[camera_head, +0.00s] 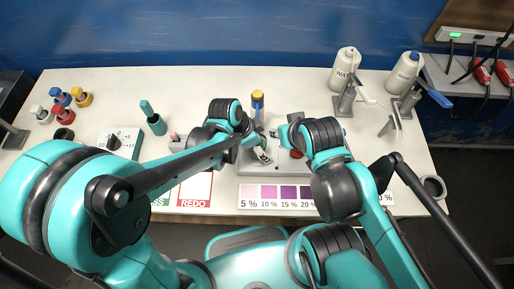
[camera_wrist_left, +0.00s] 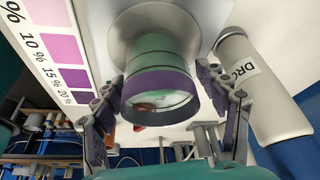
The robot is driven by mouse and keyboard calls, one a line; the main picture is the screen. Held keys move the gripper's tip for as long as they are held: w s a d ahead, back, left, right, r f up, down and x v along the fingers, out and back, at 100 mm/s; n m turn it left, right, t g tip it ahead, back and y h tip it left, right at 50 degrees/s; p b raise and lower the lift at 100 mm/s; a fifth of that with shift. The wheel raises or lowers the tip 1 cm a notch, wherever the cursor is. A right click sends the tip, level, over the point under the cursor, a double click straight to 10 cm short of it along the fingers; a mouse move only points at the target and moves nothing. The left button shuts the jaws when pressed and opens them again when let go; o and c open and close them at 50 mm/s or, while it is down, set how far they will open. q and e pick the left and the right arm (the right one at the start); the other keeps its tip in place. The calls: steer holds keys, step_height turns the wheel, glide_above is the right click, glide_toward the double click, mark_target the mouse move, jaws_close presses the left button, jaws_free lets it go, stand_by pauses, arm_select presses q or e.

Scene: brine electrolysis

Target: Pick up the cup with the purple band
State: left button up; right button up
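The cup with the purple band (camera_wrist_left: 160,85) is large in the left wrist view, pale green with the band around its near end. It stands on a round pale base (camera_wrist_left: 120,30). My left gripper (camera_wrist_left: 160,90) has one finger on each side of the cup, with narrow gaps that suggest it is open around it. In the head view my left gripper (camera_head: 258,150) is over the grey unit at mid table, and the cup is mostly hidden there. My right gripper (camera_head: 279,134) is close beside it, its fingers too small and covered to judge.
A colour strip (camera_head: 278,192) lies in front. A blue-and-yellow item (camera_head: 258,98) stands behind the grippers. Two white bottles (camera_head: 346,68) (camera_head: 405,73) stand back right; a labelled white bottle (camera_wrist_left: 260,90) is close to my left gripper. Several coloured items (camera_head: 60,97) stand far left.

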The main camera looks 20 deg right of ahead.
arm_select(q)
steer(key=c, duration=1.4)
